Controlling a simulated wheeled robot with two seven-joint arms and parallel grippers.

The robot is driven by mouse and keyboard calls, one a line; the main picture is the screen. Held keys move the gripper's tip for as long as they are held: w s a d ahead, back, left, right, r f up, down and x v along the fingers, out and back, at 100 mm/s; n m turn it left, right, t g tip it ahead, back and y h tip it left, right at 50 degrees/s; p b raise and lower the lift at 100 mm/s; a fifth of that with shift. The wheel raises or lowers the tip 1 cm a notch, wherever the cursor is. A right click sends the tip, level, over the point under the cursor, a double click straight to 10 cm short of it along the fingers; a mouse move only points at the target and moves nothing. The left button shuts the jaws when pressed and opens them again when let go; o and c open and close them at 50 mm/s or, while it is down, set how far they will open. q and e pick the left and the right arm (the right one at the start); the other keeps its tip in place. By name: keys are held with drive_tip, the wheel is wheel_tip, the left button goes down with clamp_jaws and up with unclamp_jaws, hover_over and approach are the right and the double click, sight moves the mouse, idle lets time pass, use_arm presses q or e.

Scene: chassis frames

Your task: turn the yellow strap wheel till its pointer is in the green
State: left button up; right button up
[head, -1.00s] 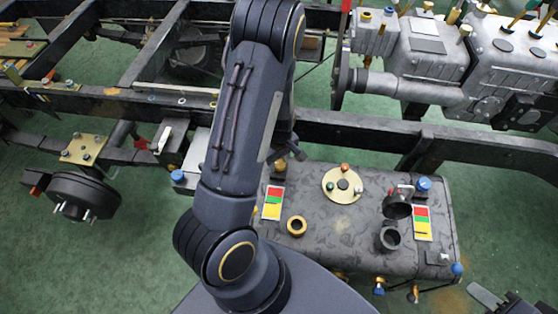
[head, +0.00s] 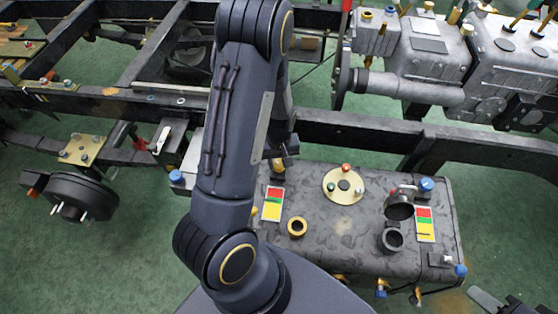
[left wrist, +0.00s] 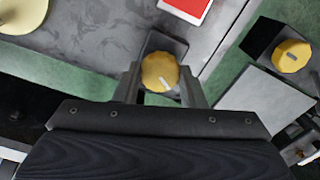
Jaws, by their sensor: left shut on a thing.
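The yellow strap wheel (left wrist: 158,70) is a round knob on a dark block at the tank's edge, with a short white pointer mark. In the left wrist view it sits between the two fingers of my left gripper (left wrist: 160,88), which is shut on it. The mark points down and slightly right in that view. No green band shows beside the wheel there. In the head view my left gripper (head: 284,150) is mostly hidden behind my arm, with a bit of yellow (head: 278,165) just below it. My right gripper cannot be made out.
A second yellow knob (left wrist: 292,56) on a dark block and a grey plate (left wrist: 268,108) are close by. Dark frame rails (head: 370,137) run behind the tank.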

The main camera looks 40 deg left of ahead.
sight(279, 164)
use_arm(q)
drive_tip(key=o, duration=1)
drive_tip(key=shift+r, duration=0.1)
wheel_tip(279, 164, up, 8)
drive_tip(key=shift+f+p, duration=0.2)
drive_tip(key=shift+p, duration=0.4)
